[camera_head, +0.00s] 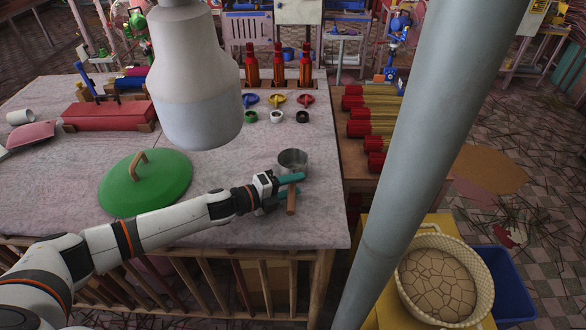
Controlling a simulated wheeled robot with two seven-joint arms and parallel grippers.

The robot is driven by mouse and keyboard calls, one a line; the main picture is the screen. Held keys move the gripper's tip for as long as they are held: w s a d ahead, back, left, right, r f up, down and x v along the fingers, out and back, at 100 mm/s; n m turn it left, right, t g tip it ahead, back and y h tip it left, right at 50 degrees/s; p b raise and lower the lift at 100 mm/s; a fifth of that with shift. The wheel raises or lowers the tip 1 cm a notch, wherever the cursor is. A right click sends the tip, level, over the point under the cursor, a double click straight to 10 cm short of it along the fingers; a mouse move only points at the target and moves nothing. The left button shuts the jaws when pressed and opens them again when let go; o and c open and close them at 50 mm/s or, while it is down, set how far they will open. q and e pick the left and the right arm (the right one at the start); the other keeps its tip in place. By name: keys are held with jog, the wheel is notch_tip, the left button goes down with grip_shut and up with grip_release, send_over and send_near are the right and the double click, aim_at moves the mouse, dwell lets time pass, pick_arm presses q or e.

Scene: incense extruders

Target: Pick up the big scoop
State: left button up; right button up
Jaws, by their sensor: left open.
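The big scoop, a grey metal cup (293,161) with a brown wooden handle (291,204), lies near the front right edge of the cloth-covered table. Its handle points toward the front edge. My left gripper (290,186) has teal fingers and reaches in from the left, at the handle just below the cup. It is open. The fingers overlap the handle in this view, and I cannot tell whether they touch it. My right gripper is out of view.
A green lid (146,186) with a wooden handle lies left of the scoop on the table (225,165). Small coloured dishes (278,100) and red bottles (278,66) stand behind. Red-ended bundles (366,129) lie to the right. A basket (440,282) sits lower right.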

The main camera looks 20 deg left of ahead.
pick_arm(q)
grip_shut()
jog(key=shift+r, duration=0.1)
notch_tip(320, 180, up, 10)
jog(key=shift+f, duration=0.1)
dwell(0.5)
